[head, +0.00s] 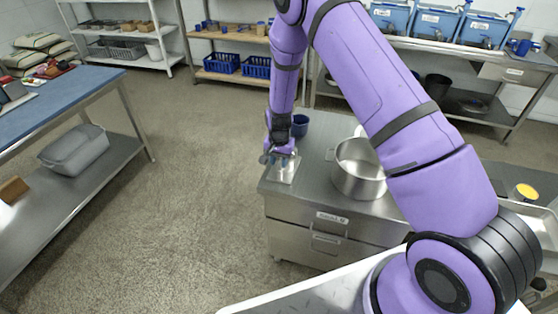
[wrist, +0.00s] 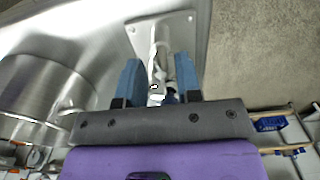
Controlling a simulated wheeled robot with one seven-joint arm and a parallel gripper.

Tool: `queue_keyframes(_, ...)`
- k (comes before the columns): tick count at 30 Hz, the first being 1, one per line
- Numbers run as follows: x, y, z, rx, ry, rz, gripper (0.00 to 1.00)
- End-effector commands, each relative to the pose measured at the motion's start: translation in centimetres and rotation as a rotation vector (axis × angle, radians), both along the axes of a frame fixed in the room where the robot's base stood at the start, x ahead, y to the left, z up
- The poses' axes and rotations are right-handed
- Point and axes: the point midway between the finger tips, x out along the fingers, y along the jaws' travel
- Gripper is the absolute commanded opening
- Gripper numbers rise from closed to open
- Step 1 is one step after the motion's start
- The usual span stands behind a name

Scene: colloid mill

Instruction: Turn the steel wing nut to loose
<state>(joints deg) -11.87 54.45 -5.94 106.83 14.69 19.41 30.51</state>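My gripper (wrist: 158,70) points at a steel fitting (wrist: 162,48) on a small bolted base plate (wrist: 178,20) in the wrist view. Its two blue fingers stand apart, one on each side of the fitting, with narrow gaps visible. A bright metal piece (wrist: 156,90) between the fingers looks like the steel wing nut, but its wings are hard to make out. In the head view my gripper (head: 279,157) is low over the plate (head: 284,172) at the left front of the steel counter. The fingers and nut are too small there to tell apart.
A large steel pot (head: 358,172) stands to the right of the plate and also shows in the wrist view (wrist: 40,95). A dark blue cup (head: 300,125) is close behind my gripper. The floor left of the counter is clear.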

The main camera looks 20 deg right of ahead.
Motion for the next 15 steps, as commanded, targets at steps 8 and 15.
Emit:
queue_keyframes(8, -0.01, -0.02, 0.01, 0.000, 0.000, 0.000, 0.09)
queue_keyframes(15, -0.01, -0.02, 0.02, 0.000, 0.000, 0.003, 0.00)
